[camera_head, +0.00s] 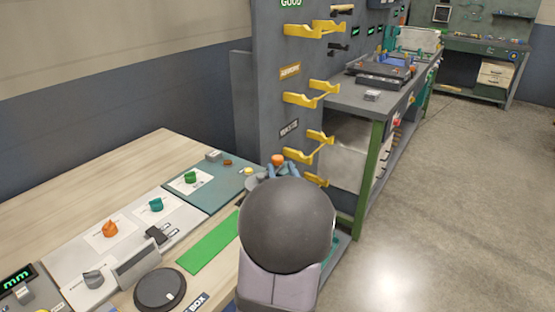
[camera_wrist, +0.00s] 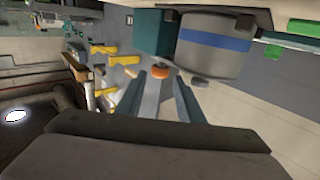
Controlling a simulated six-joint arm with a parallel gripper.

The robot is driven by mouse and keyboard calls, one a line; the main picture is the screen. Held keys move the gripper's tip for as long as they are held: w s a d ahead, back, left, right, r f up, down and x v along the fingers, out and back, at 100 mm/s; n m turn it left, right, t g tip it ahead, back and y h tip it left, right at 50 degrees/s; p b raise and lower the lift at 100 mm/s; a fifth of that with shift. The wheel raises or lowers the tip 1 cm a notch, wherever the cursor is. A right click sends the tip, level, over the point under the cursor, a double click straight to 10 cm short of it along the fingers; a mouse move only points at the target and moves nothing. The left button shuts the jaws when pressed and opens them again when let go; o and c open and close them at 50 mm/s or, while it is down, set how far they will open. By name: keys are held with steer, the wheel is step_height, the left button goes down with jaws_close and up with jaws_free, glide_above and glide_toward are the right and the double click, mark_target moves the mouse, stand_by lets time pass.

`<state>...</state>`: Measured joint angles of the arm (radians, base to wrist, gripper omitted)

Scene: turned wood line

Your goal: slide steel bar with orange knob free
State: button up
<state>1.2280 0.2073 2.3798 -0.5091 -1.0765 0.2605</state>
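The orange knob (camera_head: 278,160) shows at the far right end of the teal plate in the head view, just beyond my gripper (camera_head: 282,170). In the wrist view the orange knob (camera_wrist: 159,72) lies close to the fingertips, in line with the gap of my gripper (camera_wrist: 160,78). The two fingers stand apart, with no clear contact on the knob. A pale strip runs below the knob between the fingers; I cannot tell if it is the steel bar. My wrist hides much of this area in the head view.
A grey cylinder with a blue band (camera_wrist: 213,45) and a teal block (camera_wrist: 155,32) are beside the knob. Yellow hooks (camera_head: 310,98) stick out from the grey panel. A green strip (camera_head: 209,243) and a panel with an orange dial (camera_head: 110,229) lie left.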

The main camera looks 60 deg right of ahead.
mark_target(279, 163)
steer(key=shift+p+x, duration=0.4)
steer(key=shift+x, duration=2.8)
steer(key=shift+f, duration=0.1)
steer(key=shift+c, duration=0.7)
